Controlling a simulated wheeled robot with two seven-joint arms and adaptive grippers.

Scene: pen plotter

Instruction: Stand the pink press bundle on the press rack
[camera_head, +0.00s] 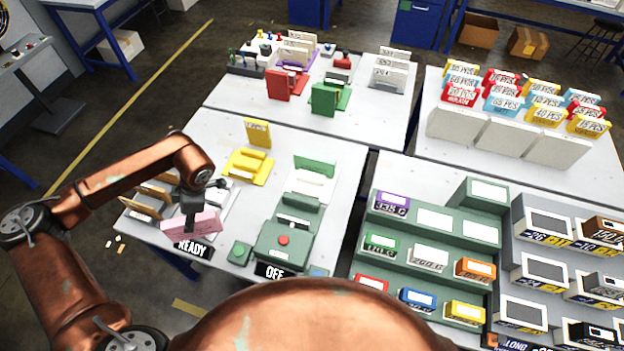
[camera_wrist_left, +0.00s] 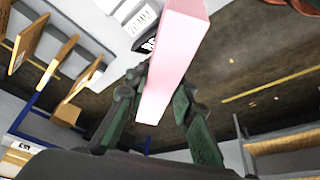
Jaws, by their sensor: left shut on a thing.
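My left gripper (camera_head: 191,212) is shut on the pink press bundle (camera_head: 192,226), a flat pink block. In the head view it is held near the front left edge of the left table, just behind the black READY sign (camera_head: 194,248). In the wrist view the pink bundle (camera_wrist_left: 172,62) runs between the two dark green fingers of the left gripper (camera_wrist_left: 155,100). Brown boards (camera_head: 148,190) stand in a row on a pale rack behind and left of the bundle; I cannot tell whether this is the press rack. My right gripper is not in view.
A green machine with a red button (camera_head: 283,240) and an OFF sign (camera_head: 272,271) stands right of the bundle. A yellow holder (camera_head: 249,167) and a green-backed white holder (camera_head: 310,180) are behind. Green shelves with labelled boxes (camera_head: 430,257) stand farther right.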

